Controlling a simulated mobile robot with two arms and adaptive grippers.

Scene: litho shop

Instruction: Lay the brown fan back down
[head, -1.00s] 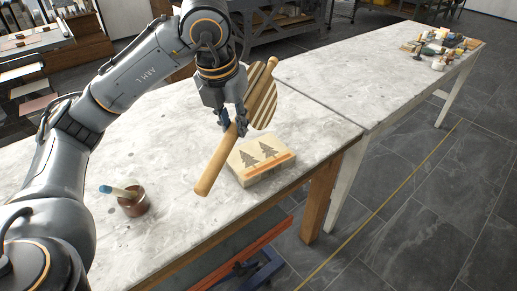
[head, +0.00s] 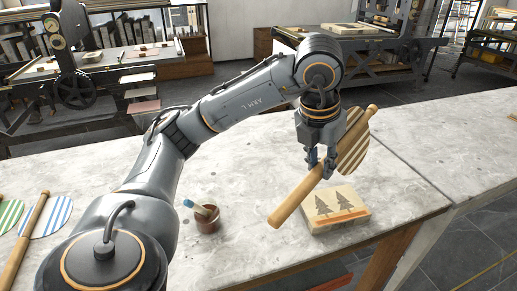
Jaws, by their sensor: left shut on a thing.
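The brown fan has a brown-and-cream striped paddle (head: 353,150) and a long round wooden handle. My left gripper (head: 321,166) points down and is shut on the handle, near the striped part. The fan is held tilted, its lower handle end toward the lower left and its other end at the upper right. It appears to be in the air above the table (head: 255,165), just behind and left of a wooden block. The gripper hides a short stretch of the handle. My right gripper is not in view.
The wooden block (head: 347,220) with tree pictures lies near the front edge. A brown pot (head: 207,222) holding a blue-tipped tool stands left of it. A blue-striped fan (head: 53,214) and a green-striped fan (head: 9,214) lie at far left. Bare tabletop surrounds the pot.

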